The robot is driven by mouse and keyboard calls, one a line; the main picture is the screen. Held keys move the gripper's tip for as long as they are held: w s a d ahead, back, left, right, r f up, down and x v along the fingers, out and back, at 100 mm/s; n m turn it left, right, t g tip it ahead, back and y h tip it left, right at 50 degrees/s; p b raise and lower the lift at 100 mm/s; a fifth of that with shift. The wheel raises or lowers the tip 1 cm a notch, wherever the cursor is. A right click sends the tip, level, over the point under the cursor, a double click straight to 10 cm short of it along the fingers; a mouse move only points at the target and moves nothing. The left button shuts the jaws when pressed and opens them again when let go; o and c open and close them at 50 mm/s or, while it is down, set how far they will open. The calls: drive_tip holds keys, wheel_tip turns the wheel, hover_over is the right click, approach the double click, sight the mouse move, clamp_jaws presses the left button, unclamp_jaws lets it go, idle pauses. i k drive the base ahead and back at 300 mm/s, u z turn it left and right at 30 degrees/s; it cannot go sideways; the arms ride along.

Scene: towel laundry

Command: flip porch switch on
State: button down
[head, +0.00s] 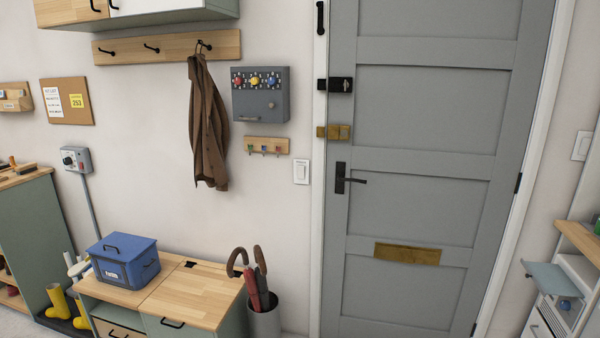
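A white wall switch (301,172) is on the wall just left of the grey door (430,175). It has a small label strip at its top, too small to read. A second white switch (581,146) is on the wall right of the door, near the right edge. I cannot tell from lettering which is the porch switch, nor whether either is on or off. My gripper is not in view in the head view.
A brown coat (208,125) hangs left of a grey box with coloured dials (260,95) and a key rack (267,146). Below, an umbrella stand (264,322) stands beside a wooden-topped bench (190,300) bearing a blue box (124,262). The door is shut.

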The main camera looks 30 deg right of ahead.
sight(300, 169)
drive_tip(key=u, duration=0.1)
drive_tip(key=i, duration=0.7)
drive_tip(key=u, duration=0.6)
drive_tip(key=i, duration=0.7)
drive_tip(key=u, duration=0.3)
